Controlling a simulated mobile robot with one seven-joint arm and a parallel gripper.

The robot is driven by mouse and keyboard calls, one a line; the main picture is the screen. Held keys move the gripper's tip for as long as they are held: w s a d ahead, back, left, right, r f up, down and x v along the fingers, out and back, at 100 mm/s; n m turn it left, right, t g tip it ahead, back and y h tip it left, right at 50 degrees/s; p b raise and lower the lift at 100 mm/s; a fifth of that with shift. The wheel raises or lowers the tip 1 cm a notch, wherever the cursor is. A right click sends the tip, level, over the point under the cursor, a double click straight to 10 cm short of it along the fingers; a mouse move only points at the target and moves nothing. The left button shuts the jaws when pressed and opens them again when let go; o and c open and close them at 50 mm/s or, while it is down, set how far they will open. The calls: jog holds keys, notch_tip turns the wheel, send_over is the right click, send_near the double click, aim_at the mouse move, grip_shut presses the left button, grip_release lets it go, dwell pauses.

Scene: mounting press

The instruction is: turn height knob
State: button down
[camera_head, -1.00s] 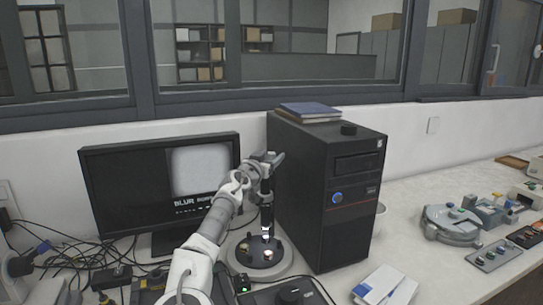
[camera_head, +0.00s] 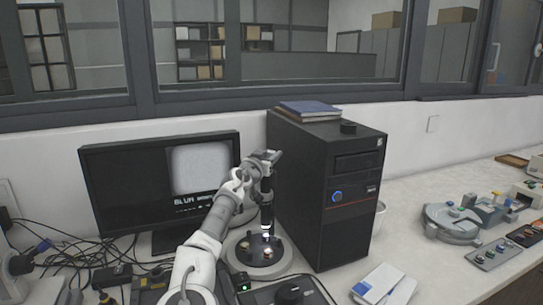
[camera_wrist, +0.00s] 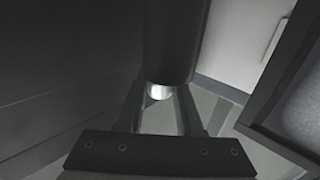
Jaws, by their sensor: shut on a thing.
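A scope-like device with a black upright column (camera_head: 267,205) stands on a round base (camera_head: 235,262) in the head view, with a bright light at the column's lower end. My gripper (camera_wrist: 160,90) is at the upper part of this column. In the wrist view its two fingers lie on either side of a dark cylinder (camera_wrist: 173,40) with a bright lower end, and it is shut on this part. The fingertips are partly hidden behind the cylinder. I cannot tell for certain which part is the height knob.
A monitor (camera_head: 125,190) with a grey image and "BLUR" text stands to the left. A black computer tower (camera_head: 350,215) stands close on the right. A control box with a black knob (camera_head: 288,293) lies in front. Cables clutter the left; white papers (camera_head: 385,287) lie right.

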jog(key=shift+n+t+y+b, duration=0.3)
jog(key=shift+n+y+b, duration=0.1)
jog(key=shift+y+b, duration=0.4)
jog(key=shift+n+y+b, duration=0.4)
jog(key=shift+y+b, duration=0.1)
jog(key=shift+b, duration=0.05)
jog(key=shift+d+r+n+t+y+b, duration=0.15)
jog(key=shift+n+y+b, duration=0.2)
jog(key=shift+n+y, duration=0.35)
jog(key=shift+a+n+t+y+b, duration=0.15)
jog(key=shift+n+y+b, duration=0.25)
jog(key=shift+y, duration=0.6)
jog(key=shift+d+r+n+y, duration=0.15)
jog(key=shift+n+y, duration=0.65)
jog(key=shift+y, duration=0.5)
jog(key=shift+y+p, duration=0.3)
jog(key=shift+p, duration=0.05)
jog(key=shift+a+f+n+g+y+p, duration=0.1)
jog(key=shift+f+n+g+y+p, duration=0.1)
jog(key=shift+n+y+p, duration=0.25)
jog(key=shift+a+f+n+g+y+p, duration=0.1)
jog(key=shift+n+g+y+p, duration=0.15)
jog(key=shift+n+y, duration=0.4)
jog(key=c, duration=0.6)
grip_release()
jog(key=shift+o, duration=0.2)
